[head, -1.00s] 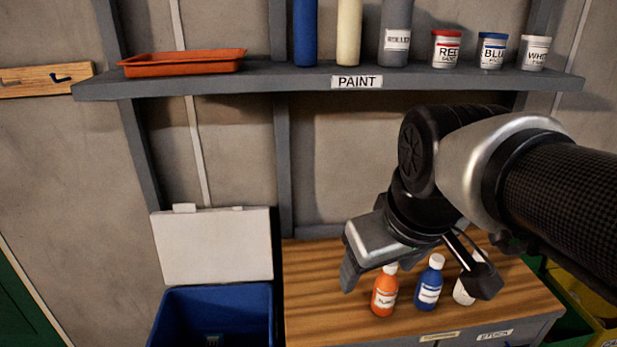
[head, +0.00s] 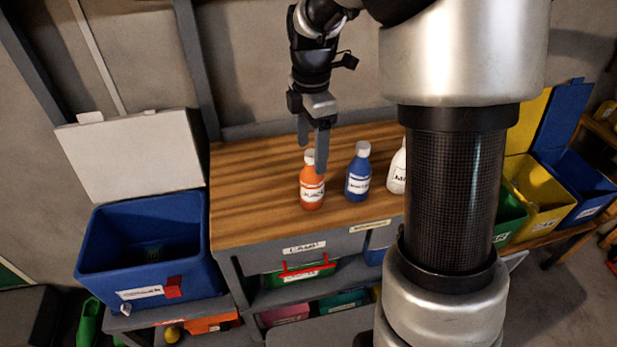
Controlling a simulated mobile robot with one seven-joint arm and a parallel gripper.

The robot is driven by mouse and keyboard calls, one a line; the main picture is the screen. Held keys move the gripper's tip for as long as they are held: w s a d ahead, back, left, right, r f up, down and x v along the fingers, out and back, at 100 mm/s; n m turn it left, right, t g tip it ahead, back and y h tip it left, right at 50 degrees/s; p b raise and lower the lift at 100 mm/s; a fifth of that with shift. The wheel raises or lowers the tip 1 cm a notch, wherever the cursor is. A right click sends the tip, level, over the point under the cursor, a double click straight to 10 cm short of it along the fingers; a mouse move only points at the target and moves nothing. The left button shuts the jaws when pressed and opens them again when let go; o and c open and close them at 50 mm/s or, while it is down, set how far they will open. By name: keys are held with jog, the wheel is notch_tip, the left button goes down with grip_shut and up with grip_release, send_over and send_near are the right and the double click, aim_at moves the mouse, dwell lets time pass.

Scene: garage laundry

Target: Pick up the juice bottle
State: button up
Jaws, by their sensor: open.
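The juice bottle (head: 312,190) is orange with a white cap and a white label that appears to read juice. It stands upright on the wooden worktop (head: 250,210), left of the other bottles. My gripper (head: 312,157) points down at the bottle's top. Its fingers are apart, with one fingertip in front of the right side of the cap and neck. The gripper holds nothing. I cannot tell whether a finger touches the bottle.
A blue bottle (head: 358,175) stands close on the right, then a white bottle (head: 397,172) partly hidden by my arm. An open blue bin (head: 150,245) is left of the worktop. Yellow and blue bins (head: 540,210) stand at the right. The worktop's left part is clear.

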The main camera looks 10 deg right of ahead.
aim_at(311, 166)
notch_tip(311, 166, down, 6)
jog(key=shift+f, duration=0.2)
jog(key=shift+w+d+f+b, duration=0.15)
jog(key=shift+f, duration=1.15)
jog(key=shift+w+d+f+b, duration=0.1)
jog(key=shift+w+f+b, duration=0.05)
jog(key=shift+f, duration=1.15)
jog(key=shift+r, duration=0.1)
jog(key=c, duration=1.4)
